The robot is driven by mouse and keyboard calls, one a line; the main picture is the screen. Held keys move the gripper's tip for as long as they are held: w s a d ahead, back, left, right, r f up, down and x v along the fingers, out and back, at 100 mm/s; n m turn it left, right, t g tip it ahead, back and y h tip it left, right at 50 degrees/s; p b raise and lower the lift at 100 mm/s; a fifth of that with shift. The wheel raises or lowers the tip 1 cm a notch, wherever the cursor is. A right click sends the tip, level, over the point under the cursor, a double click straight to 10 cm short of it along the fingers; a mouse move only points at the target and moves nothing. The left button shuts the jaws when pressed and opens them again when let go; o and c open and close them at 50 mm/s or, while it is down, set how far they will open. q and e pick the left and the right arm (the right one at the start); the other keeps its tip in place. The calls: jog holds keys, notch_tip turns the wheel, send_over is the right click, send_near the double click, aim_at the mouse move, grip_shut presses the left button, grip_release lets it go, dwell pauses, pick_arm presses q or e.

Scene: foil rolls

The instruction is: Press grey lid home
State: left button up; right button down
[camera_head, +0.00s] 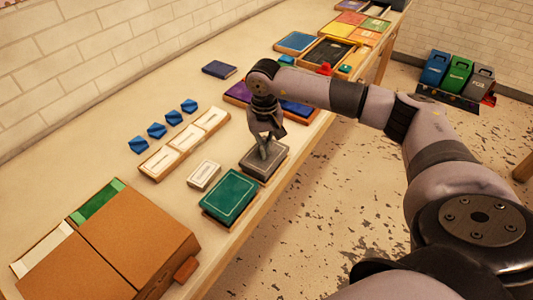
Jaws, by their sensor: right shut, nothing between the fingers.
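The grey lid (256,167) lies near the front edge of the table, on a low box whose sides barely show. My right gripper (264,152) points down over the lid with its fingers shut and empty. Its fingertips look to be at or just above the lid's top; I cannot tell whether they touch. The gripper hides part of the lid's back half. I cannot tell whether the lid is fully seated. My left gripper is not in view.
A green-lidded box (230,196) and a small whitish box (203,176) stand close by. A tray with white inserts (184,144) and several blue pieces (156,130) lie behind. A large cardboard box (135,240) fills the near left. Purple and blue boxes (298,110) stand beyond the gripper.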

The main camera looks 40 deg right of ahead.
jog(key=shift+s+f, duration=0.2)
jog(key=shift+f, duration=0.05)
jog(key=shift+w+r+p, duration=0.2)
jog(key=shift+r+p, duration=0.5)
jog(key=shift+r, duration=0.5)
notch_tip(320, 180, up, 6)
jog(key=p, duration=0.3)
jog(key=shift+f, duration=0.1)
